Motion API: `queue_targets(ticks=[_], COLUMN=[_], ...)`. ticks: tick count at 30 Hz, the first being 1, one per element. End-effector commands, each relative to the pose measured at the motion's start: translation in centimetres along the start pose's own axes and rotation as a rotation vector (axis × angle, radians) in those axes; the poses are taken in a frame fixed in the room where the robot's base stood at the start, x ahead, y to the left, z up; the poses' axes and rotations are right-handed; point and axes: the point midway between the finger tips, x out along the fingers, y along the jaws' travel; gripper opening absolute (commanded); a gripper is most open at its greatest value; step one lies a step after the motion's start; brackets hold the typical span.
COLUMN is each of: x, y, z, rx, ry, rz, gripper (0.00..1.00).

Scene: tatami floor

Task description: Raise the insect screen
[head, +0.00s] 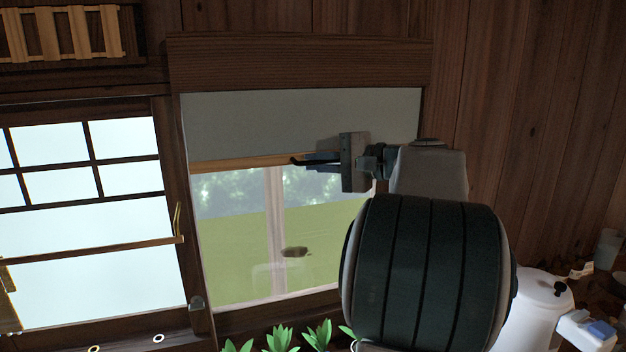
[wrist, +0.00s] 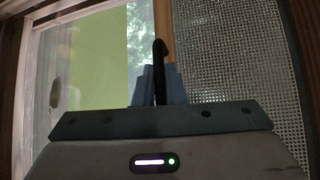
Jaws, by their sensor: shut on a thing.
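The insect screen (head: 290,118) is a grey mesh panel covering the upper part of the window in the head view, with a light wooden bar (head: 235,162) along its lower edge. In the wrist view its mesh (wrist: 235,60) fills the right side, with the wooden bar (wrist: 167,30) beside it. My gripper (head: 312,162) is at this bar, right of its middle. In the wrist view my gripper's blue fingertips (wrist: 158,82) are shut around a dark, narrow handle (wrist: 160,55) at the bar. Its join to the bar is partly hidden.
Below the bar the window (head: 235,230) shows greenery. A lattice sliding panel (head: 80,220) stands to the left, with a wooden rod (head: 100,248) across it. Green plants (head: 280,338) are below the window. A white container (head: 540,300) stands at lower right.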

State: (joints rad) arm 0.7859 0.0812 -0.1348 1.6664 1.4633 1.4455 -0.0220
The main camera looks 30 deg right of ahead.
Motion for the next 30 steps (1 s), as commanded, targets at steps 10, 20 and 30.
queue_targets(ticks=[10, 20, 30], x=[-0.5, -0.4, -0.6], y=[-2.0, -2.0, -1.9], z=[0.2, 0.1, 0.1], rx=[0.000, 0.000, 0.000], ry=[0.004, 0.004, 0.004], rz=[-0.001, -0.001, 0.000], gripper=[0.00, 0.24, 0.32])
